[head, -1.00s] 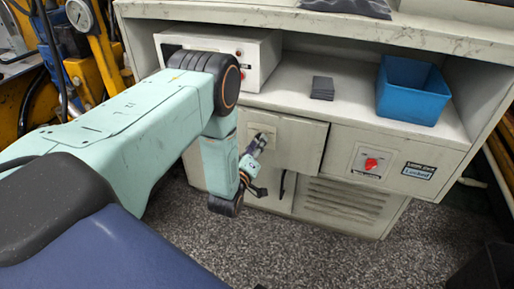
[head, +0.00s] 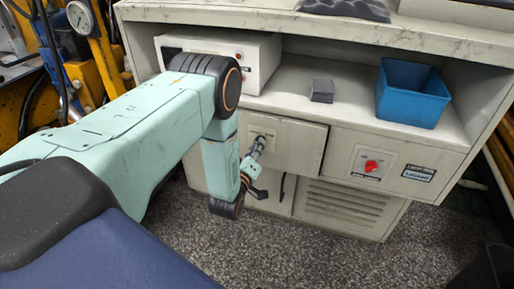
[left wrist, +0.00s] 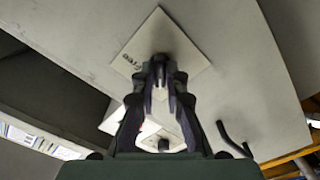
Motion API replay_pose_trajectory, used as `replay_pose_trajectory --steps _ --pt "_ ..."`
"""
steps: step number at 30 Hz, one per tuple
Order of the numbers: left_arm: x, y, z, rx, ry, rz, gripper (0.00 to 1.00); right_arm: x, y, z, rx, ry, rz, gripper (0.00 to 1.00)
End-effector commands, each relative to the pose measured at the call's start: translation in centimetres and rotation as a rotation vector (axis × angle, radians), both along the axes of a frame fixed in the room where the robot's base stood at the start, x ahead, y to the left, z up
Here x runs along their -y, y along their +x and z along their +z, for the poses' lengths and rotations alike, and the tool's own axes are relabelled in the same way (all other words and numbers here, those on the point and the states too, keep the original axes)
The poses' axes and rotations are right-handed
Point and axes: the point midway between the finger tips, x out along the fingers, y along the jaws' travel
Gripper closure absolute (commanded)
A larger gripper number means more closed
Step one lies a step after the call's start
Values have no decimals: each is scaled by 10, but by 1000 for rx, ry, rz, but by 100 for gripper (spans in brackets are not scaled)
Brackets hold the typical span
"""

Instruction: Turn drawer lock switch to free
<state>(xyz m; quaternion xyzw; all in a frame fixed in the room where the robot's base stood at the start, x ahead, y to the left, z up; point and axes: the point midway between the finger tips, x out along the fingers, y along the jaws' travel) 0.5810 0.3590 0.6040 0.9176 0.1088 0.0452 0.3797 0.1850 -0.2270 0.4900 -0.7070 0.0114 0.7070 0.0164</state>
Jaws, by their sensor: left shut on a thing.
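The light drawer front (head: 306,151) sits under the shelf of the grey cabinet and looks closed. Its pale switch plate (head: 268,130) is near the left end. In the left wrist view the plate (left wrist: 185,50) appears as a tilted white square marked "Free". My left gripper (head: 258,148) points at this plate from the lower left. In the left wrist view its fingertips (left wrist: 160,72) are together at the plate's middle, shut on the lock switch. The switch itself is mostly hidden by the fingers, so its angle cannot be read. My right gripper is not in view.
A red knob (head: 371,166) and a small label display (head: 418,172) are on the panel to the right. A blue bin (head: 412,93) and a grey block (head: 322,91) stand on the shelf. A dark door handle (head: 283,187) is below the drawer.

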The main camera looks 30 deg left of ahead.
Motion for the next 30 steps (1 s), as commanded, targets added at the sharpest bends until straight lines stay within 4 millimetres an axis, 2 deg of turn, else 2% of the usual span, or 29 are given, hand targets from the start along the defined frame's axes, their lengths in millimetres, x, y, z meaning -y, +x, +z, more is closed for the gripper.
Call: replay_pose_trajectory --steps 11,30 --pt "0 -1 0 -32 125 -1 100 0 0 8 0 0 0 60" --pt "0 -1 0 -171 696 -4 100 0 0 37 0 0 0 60"
